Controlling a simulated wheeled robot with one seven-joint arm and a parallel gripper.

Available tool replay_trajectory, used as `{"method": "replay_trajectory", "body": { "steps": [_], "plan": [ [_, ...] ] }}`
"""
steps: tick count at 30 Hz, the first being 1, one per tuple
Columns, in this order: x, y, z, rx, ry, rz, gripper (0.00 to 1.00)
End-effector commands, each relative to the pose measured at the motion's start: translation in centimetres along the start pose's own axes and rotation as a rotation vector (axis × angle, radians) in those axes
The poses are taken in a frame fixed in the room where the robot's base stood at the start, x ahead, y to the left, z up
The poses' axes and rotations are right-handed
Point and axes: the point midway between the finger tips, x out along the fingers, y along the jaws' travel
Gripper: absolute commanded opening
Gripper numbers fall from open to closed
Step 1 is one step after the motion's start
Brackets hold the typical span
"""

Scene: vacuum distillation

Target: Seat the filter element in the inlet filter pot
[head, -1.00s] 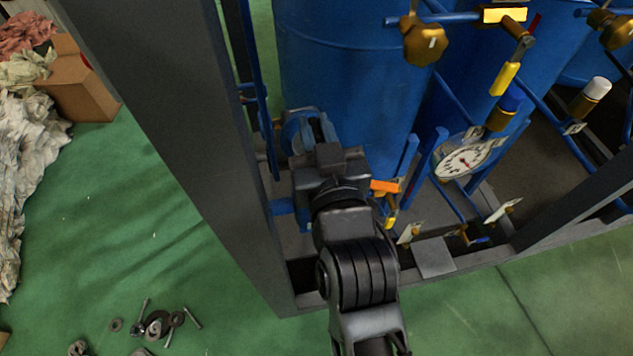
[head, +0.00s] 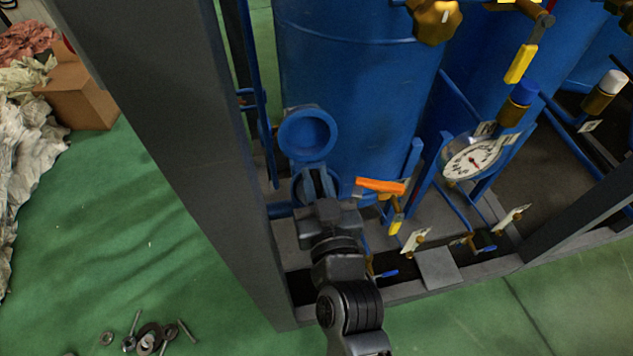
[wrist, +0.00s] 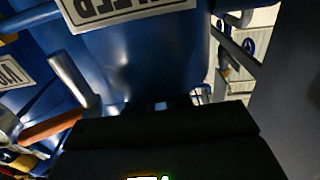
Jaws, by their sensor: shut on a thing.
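In the head view, a round blue dished part (head: 307,133), with a raised rim and a blue inside, stands in front of the large blue tank. I take it for part of the inlet filter pot; I cannot tell whether it is the pot's mouth or an open lid. Just below it in the picture is a second blue rounded part (head: 300,187). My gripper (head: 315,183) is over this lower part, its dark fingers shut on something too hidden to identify. I cannot make out the filter element. In the wrist view my dark gripper (wrist: 160,140) fills the bottom.
A grey frame post (head: 180,150) stands close on the left. An orange-handled valve (head: 380,186) and a pressure gauge (head: 473,159) are on the right. A blue labelled vessel (wrist: 150,60) fills the upper wrist view. Loose hardware (head: 149,337) lies on the green floor.

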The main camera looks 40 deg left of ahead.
Motion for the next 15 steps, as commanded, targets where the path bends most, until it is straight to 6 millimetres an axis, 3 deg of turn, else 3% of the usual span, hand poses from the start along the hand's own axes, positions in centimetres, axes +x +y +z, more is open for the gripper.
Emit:
{"method": "replay_trajectory", "body": {
  "steps": [10, 11, 15],
  "plan": [
    [0.02, 0.01, 0.52, 0.0, 0.001, 0.0, 0.0],
    [0.01, 0.0, 0.49, 0.0, -0.001, 0.0, 0.21],
    [-0.02, -0.06, 0.56, 0.0, -0.003, -0.001, 0.34]
  ]
}}
